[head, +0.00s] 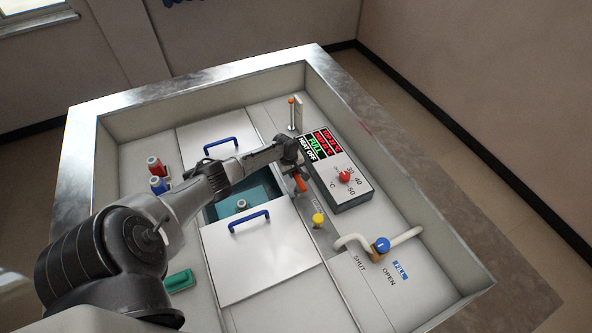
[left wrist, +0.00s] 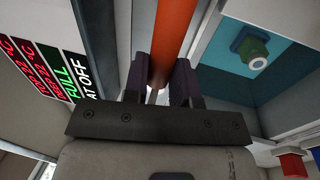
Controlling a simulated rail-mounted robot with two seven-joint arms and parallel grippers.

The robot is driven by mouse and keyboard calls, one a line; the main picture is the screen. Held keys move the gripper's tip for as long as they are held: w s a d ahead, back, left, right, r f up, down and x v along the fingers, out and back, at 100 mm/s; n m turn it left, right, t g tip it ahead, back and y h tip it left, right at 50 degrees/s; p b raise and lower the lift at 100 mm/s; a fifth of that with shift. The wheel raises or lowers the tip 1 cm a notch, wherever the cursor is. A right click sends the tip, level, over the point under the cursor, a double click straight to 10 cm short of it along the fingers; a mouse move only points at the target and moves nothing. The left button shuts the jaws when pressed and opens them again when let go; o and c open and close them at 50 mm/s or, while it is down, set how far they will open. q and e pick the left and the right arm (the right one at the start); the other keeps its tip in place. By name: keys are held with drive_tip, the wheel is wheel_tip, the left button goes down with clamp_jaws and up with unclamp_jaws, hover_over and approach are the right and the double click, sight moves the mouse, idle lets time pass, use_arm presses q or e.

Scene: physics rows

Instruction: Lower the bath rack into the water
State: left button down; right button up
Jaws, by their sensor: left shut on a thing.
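My left gripper (head: 297,176) is shut on an orange handle (head: 301,186) at the right edge of the bath opening. In the left wrist view the orange handle (left wrist: 173,35) runs between the two dark fingers (left wrist: 160,82). Teal water (head: 262,188) shows in the opening between two white lids, partly hidden by my arm. A small item with a pale round top (head: 241,205) is in the opening; in the left wrist view it looks blue and green (left wrist: 252,48). I cannot make out the rack itself. My right gripper is not in view.
Both lids, the far one (head: 190,137) and near one (head: 258,258), have blue handles. To the right are a control box with a red knob (head: 345,176), a yellow knob (head: 318,220) and a pipe with a blue valve (head: 381,245). Red and blue bottles (head: 156,168) stand left.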

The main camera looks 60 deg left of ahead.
use_arm(q)
drive_tip(key=shift+s+f, duration=0.15)
drive_tip(key=shift+f, duration=0.2)
drive_tip(key=c, duration=0.9)
unclamp_jaws()
drive_tip(key=shift+r, duration=0.1)
drive_tip(key=shift+r, duration=0.1)
drive_tip(key=shift+r, duration=0.3)
drive_tip(key=r+p, duration=0.1)
drive_tip(key=r, duration=0.3)
drive_tip(key=s+r+p, duration=0.1)
drive_tip(key=r, duration=0.3)
drive_tip(key=s+r+p, duration=0.1)
drive_tip(key=r, duration=0.3)
drive_tip(key=shift+s+a+r, duration=0.1)
drive_tip(key=shift+s+r, duration=0.1)
drive_tip(key=shift+r, duration=0.2)
